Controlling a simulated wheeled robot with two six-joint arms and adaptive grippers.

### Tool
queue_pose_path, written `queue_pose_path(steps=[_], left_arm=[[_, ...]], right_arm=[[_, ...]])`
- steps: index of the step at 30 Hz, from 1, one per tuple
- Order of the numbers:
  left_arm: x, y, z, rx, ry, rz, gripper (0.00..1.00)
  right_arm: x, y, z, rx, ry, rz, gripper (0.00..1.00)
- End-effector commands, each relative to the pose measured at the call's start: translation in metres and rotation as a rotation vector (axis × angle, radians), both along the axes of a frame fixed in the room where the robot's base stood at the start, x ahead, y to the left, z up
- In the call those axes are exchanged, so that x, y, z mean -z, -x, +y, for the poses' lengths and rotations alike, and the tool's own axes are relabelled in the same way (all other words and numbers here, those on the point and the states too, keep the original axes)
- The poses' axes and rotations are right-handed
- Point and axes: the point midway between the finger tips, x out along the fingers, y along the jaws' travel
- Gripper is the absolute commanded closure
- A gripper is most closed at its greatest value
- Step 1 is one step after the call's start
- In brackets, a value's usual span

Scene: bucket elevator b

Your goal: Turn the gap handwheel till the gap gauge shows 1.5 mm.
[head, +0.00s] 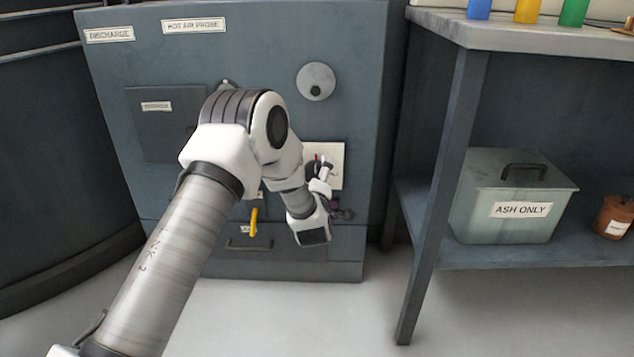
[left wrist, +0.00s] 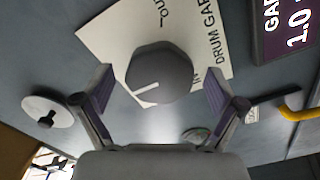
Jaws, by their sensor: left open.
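The gap handwheel (left wrist: 160,72) is a grey faceted knob with a white pointer line, in front of a white plate (left wrist: 108,38) marked "DRUM GAP", with "OUT" and "IN" partly hidden. My left gripper (left wrist: 158,80) is open, with one finger on each side of the knob; I cannot tell whether either touches it. In the head view the left gripper (head: 322,170) is at the white plate (head: 337,152), and my arm hides most of the knob. The gap gauge (left wrist: 287,28) is a dark display at the upper right of the wrist view, cut off by the edge, reading 1.0.
A round light disc (head: 316,81) sits on the cabinet above the plate. A yellow hook-like handle (head: 253,222) is below left of the gripper. A bench (head: 540,30) stands at right, with an "ASH ONLY" box (head: 510,190) on its shelf. The floor in front is clear.

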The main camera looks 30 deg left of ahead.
Motion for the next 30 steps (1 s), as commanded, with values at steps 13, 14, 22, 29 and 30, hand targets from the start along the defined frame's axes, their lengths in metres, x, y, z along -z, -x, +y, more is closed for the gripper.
queue_pose_path(steps=[13, 14, 22, 29, 30], left_arm=[[0.0, -0.011, 0.007, 0.0, 0.0, 0.002, 0.37], [0.0, -0.011, 0.007, 0.0, 0.0, 0.002, 0.48], [0.0, -0.011, 0.007, 0.0, -0.002, 0.003, 0.65], [-0.002, -0.011, 0.007, 0.0, -0.043, 0.029, 0.65], [-0.003, -0.011, 0.007, 0.0, -0.057, 0.037, 0.65]], right_arm=[[0.006, -0.001, 0.0, 0.002, 0.0, -0.002, 1.0], [0.006, -0.001, 0.0, 0.002, 0.0, -0.002, 1.0], [0.005, -0.001, 0.0, 0.002, 0.0, -0.001, 1.0], [-0.004, 0.0, 0.0, 0.0, 0.0, 0.0, 1.0], [-0.007, 0.0, 0.0, 0.0, 0.0, 0.0, 1.0]])
